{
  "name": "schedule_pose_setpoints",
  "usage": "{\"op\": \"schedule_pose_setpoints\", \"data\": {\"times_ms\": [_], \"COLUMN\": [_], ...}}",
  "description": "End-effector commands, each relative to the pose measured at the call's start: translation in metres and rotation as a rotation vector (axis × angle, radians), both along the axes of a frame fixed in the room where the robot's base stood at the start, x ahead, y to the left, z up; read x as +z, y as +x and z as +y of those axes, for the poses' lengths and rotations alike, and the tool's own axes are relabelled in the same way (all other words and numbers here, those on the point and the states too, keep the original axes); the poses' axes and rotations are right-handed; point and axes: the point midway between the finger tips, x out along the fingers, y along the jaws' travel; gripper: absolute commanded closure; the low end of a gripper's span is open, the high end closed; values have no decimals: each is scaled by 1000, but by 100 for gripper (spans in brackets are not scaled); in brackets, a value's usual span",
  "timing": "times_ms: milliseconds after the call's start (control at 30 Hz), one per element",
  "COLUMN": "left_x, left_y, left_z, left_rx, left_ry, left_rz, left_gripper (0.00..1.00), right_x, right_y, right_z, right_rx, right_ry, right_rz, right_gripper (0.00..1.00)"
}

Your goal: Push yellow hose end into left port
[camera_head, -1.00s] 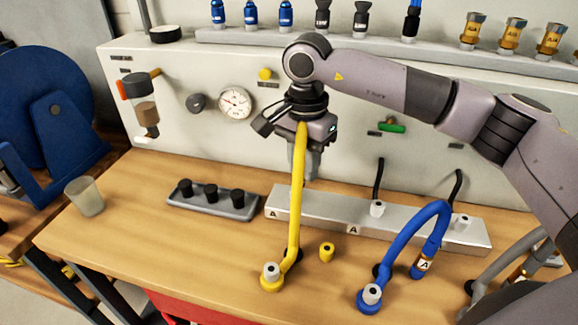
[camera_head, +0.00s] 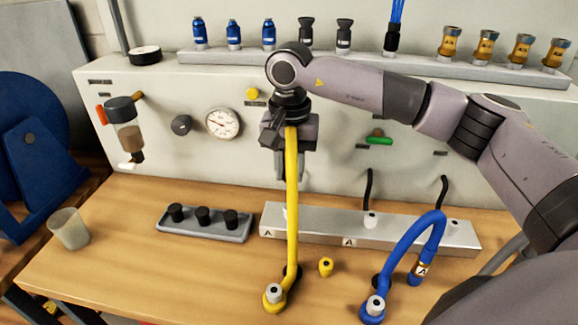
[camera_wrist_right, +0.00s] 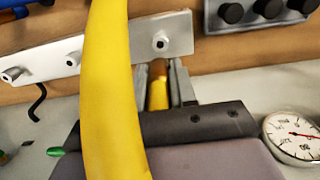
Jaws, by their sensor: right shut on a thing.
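The yellow hose (camera_head: 292,210) rises from its fitting at the bench's front edge up to my right gripper (camera_head: 291,170). In the right wrist view the hose (camera_wrist_right: 110,100) crosses in front of the camera, and my right gripper (camera_wrist_right: 162,72) is shut on the yellow hose end (camera_wrist_right: 159,92), which has an orange tip. The silver port block (camera_head: 330,219) lies on the bench below the gripper. In the wrist view its left port (camera_wrist_right: 160,42) shows just beyond the fingertips, apart from the hose end. The hose hides that port in the head view. My left gripper is out of view.
A blue hose (camera_head: 402,245) arcs on the right, near the block. A black-knobbed tray (camera_head: 205,226) and a cup (camera_head: 69,229) stand left. A loose yellow collar (camera_head: 326,267) sits in front of the block. The panel with a gauge (camera_head: 223,124) rises behind.

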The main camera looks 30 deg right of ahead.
Motion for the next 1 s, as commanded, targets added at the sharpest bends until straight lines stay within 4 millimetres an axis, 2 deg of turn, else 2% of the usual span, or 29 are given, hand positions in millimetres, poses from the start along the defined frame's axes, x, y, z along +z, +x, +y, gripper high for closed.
{"op": "schedule_pose_setpoints", "data": {"times_ms": [267,700,1000], "left_x": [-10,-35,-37], "left_y": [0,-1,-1], "left_z": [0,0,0], "left_rx": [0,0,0], "left_ry": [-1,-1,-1], "left_rz": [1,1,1], "left_gripper": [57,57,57], "right_x": [-14,-53,-58], "right_y": [0,0,0], "right_z": [0,0,0], "right_rx": [-1,-2,-2], "right_ry": [0,-1,-1], "right_rz": [1,-1,-1], "right_gripper": [100,100,100]}}
